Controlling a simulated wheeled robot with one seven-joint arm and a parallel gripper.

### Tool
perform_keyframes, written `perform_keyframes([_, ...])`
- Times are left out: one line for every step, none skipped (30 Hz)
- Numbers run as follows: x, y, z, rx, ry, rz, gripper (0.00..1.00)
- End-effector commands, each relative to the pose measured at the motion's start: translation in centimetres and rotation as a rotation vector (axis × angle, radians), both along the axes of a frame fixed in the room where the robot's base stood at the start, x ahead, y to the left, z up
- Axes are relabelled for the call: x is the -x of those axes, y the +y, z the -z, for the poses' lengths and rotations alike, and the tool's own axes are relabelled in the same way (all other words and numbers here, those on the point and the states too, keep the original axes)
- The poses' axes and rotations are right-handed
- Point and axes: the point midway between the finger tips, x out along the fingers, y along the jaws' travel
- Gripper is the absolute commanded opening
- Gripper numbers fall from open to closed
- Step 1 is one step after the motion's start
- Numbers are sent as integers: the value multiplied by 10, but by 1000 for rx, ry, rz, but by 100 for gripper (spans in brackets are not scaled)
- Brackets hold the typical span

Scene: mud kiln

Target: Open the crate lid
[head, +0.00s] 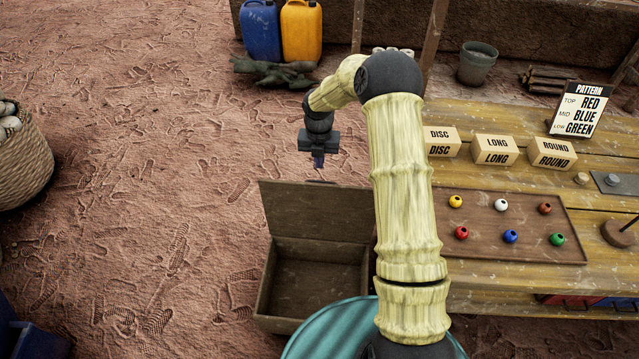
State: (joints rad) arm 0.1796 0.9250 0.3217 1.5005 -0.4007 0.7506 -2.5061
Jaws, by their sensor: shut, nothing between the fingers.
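The wooden crate (265,290) stands on the ground left of the table, partly behind my arm. Its lid (315,210) is raised, standing up along the far edge, and the inside looks empty. My gripper (319,163) is shut and empty, pointing down just beyond the lid's top edge. Whether the fingertips touch the lid cannot be told. My arm hides the crate's right side.
The wooden table (480,120) is at the right, with a tray (490,245) of coloured beads, labelled blocks (495,150) and a pattern sign (580,110). Blue (261,30) and yellow (301,32) jugs stand behind. A basket (30,160) is far left. Open ground lies left of the crate.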

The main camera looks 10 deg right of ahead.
Motion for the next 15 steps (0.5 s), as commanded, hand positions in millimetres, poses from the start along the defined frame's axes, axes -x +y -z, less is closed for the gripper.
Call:
perform_keyframes([0,0,0,0,0,1,0])
perform_keyframes([0,0,1,0,0,1,0])
perform_keyframes([0,0,2,0,1,1,0])
perform_keyframes([0,0,4,0,1,1,0])
perform_keyframes([0,0,6,0,1,1,0])
perform_keyframes([0,0,9,-1,2,1,0])
perform_keyframes([0,0,13,0,3,1,0])
perform_keyframes([0,0,16,0,4,1,0])
perform_keyframes([0,0,22,0,3,1,0])
perform_keyframes([0,0,26,0,3,2,0])
perform_keyframes([0,0,31,0,3,2,0])
perform_keyframes([0,0,38,0,4,2,0])
perform_keyframes([0,0,44,0,4,2,0])
perform_keyframes([-1,0,49,-1,3,1,0])
perform_keyframes([-1,0,56,0,3,1,0])
